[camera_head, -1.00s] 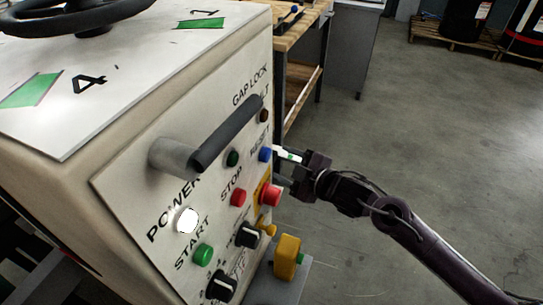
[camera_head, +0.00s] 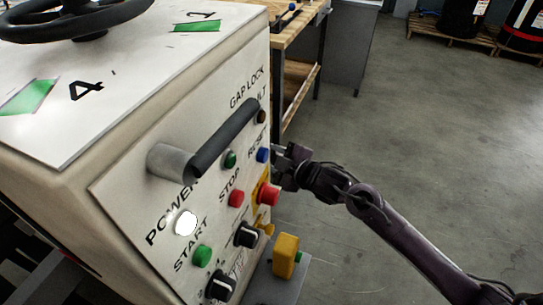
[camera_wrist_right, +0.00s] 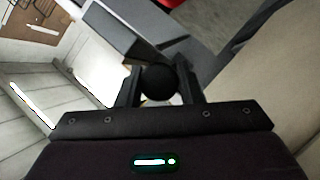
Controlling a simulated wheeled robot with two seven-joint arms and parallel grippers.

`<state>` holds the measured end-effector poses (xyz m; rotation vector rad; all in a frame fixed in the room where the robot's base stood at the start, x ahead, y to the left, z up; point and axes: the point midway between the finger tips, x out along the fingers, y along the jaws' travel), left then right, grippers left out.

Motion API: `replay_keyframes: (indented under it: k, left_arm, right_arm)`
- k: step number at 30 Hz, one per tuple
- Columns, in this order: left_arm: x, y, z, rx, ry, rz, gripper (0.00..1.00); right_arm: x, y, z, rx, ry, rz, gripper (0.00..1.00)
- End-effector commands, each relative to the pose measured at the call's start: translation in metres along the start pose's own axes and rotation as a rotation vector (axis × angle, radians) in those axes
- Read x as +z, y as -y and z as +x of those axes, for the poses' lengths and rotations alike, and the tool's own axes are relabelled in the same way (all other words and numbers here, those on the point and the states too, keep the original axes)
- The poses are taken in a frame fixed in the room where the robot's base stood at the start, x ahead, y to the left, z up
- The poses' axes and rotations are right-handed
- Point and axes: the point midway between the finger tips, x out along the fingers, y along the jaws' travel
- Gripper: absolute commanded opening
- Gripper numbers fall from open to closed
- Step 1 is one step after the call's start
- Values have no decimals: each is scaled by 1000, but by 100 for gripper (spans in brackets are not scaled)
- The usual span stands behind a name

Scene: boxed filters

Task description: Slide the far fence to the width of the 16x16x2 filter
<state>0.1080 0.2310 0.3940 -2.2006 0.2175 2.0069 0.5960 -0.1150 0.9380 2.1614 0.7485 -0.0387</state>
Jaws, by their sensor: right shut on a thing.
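My right gripper (camera_head: 279,157) is at the right edge of the white machine's control panel, with its fingertips partly hidden behind that edge in the head view. In the right wrist view the gripper (camera_wrist_right: 158,84) is shut on a round black knob (camera_wrist_right: 158,82), one finger on each side. A grey block-like part (camera_wrist_right: 118,34) lies just beyond the knob. I cannot tell for sure whether it is the far fence. No filter can be made out. My left gripper is not in view.
The control panel (camera_head: 215,190) has a dark lever handle (camera_head: 222,140), a red stop button (camera_head: 236,198), a green start button (camera_head: 203,256) and a yellow-backed red button (camera_head: 268,194) close below my right gripper. A wooden bench (camera_head: 296,38) stands behind.

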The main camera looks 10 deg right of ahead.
Motion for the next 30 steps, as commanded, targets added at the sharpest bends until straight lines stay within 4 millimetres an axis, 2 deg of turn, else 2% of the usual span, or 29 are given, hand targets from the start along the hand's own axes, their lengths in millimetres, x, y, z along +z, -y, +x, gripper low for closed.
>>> replay_keyframes:
  k: [1,3,14,15,19,30]
  left_arm:
    - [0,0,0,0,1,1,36]
    - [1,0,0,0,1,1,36]
    - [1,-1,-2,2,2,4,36]
    - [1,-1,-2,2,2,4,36]
    - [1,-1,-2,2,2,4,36]
    - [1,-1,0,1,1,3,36]
  right_arm:
    - [0,0,0,1,0,0,7]
    - [0,-1,0,1,0,0,0]
    - [-3,0,5,3,-1,0,0]
    - [-3,0,5,3,-1,0,36]
    - [-3,0,5,2,0,0,53]
    - [-2,1,-1,1,1,0,55]
